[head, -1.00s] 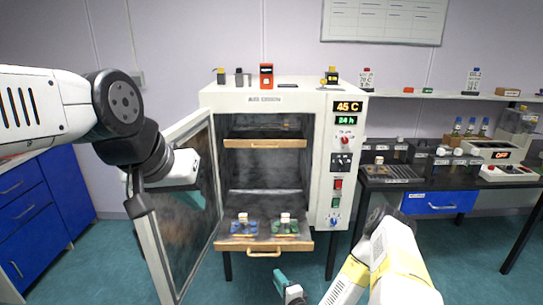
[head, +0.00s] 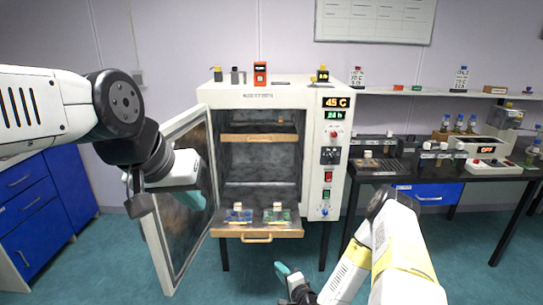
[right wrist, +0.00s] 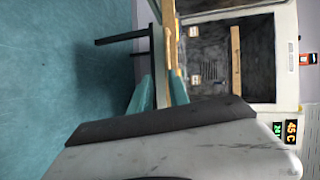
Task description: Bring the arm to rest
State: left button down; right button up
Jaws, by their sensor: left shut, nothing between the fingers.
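My left gripper (head: 186,198) hangs in front of the open glass door of the white oven, at the left of the head view. It is shut and empty, and partly hidden behind its own wrist. My right gripper (head: 284,273) is low in the head view, in front of and below the pulled-out lower shelf (head: 282,233), apart from it. Nothing is seen held there. My right forearm hides part of the floor.
The white oven (head: 262,96) shows 45 C. Its door (head: 180,225) stands open to the left. The lower shelf carries a blue item (head: 238,216) and a green item (head: 279,217). A black bench (head: 430,171) with instruments stands at the right. Floor in front is clear.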

jog(key=w+d+r+n+g, duration=0.2)
jog(key=w+d+r+n, duration=0.15)
jog(key=w+r, duration=0.2)
jog(key=d+r+n+g+h, duration=0.1)
jog(key=d+r+n+h, duration=0.15)
jog(key=r, duration=0.85)
jog(key=d+r+n+g+h, duration=0.2)
jog(key=d+r+n, duration=0.2)
jog(key=r, duration=0.8)
jog(key=s+d+r+n+g, duration=0.1)
jog(key=s+d+r, duration=0.1)
jog(key=s+r, duration=1.1)
jog(key=s+r+n, duration=0.1)
jog(key=s+r, duration=0.1)
jog(key=s, duration=0.6)
jog(key=s+a+r+g, duration=0.1)
jog(key=s+r, duration=0.2)
jog(key=s, duration=0.5)
jog(key=shift+r+n, duration=0.35)
jog(key=shift+n, duration=0.05)
jog(key=shift+w+a, duration=0.1)
